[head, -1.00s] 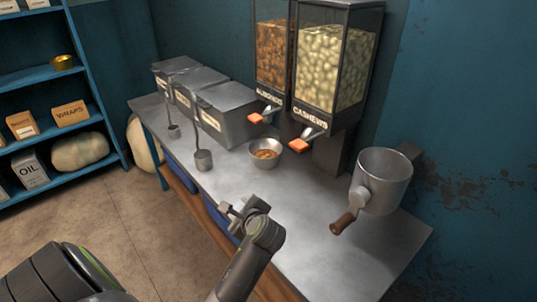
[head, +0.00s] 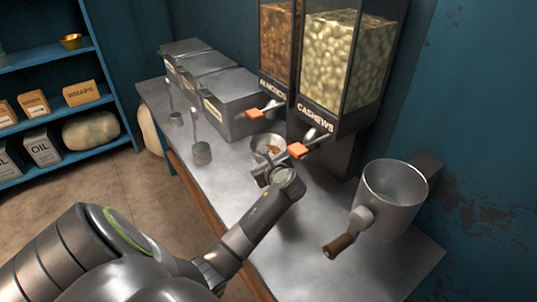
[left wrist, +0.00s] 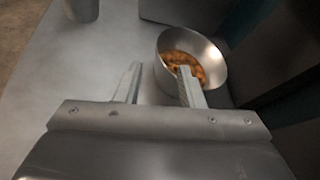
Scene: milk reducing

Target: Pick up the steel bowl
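The steel bowl (head: 268,146) stands on the metal counter below the dispensers, with orange-brown nuts in it. My left gripper (head: 266,172) is at the bowl's near side and hides part of it in the head view. In the left wrist view the bowl (left wrist: 192,60) is at the upper right. The left gripper's two fingers (left wrist: 158,86) are apart with counter showing between them. The right finger overlaps the bowl's near rim; whether it touches or straddles the wall I cannot tell. My right gripper is not in view.
The almond and cashew dispensers (head: 338,60) with orange-handled spouts stand right behind the bowl. Lidded steel bins (head: 232,103) and a ladle cup (head: 201,153) are to the left. A cranked steel drum (head: 392,197) is at right. The front counter is clear.

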